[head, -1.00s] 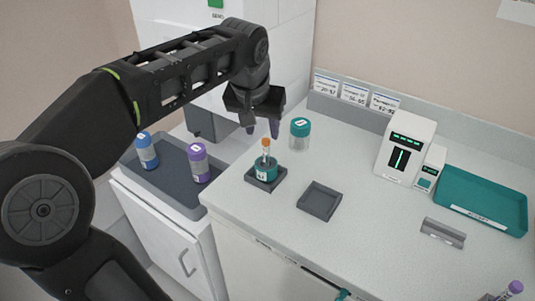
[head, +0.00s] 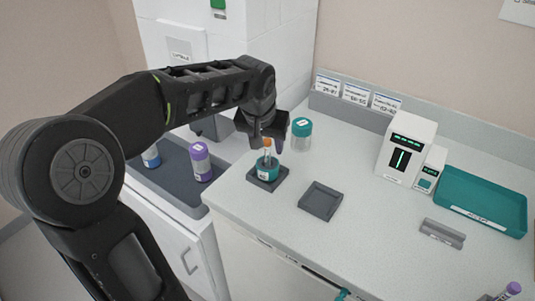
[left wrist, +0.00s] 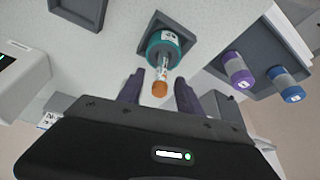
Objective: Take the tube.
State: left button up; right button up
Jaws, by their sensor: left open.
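The tube (head: 267,147) has an orange cap and stands upright in a teal holder (head: 267,171) on a dark square base (head: 282,180). In the left wrist view the tube (left wrist: 160,82) points toward my gripper, its orange cap nearest, with the teal holder (left wrist: 153,46) behind it. My left gripper (head: 268,143) is open and just above and around the cap in the head view. In the left wrist view its purple-grey fingers (left wrist: 161,94) stand apart on both sides of the cap, with no clear contact. My right gripper is not in view.
A teal-lidded jar (head: 302,136) stands just behind the holder. An empty grey square tray (head: 320,201) lies to its right. White devices (head: 407,148) and a teal tray (head: 482,200) are further right. Purple (head: 201,162) and blue (head: 151,157) containers stand in a grey tray at left.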

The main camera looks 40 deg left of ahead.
pick_arm(q)
jog(key=shift+c, duration=0.4)
grip_shut()
dwell(0.5)
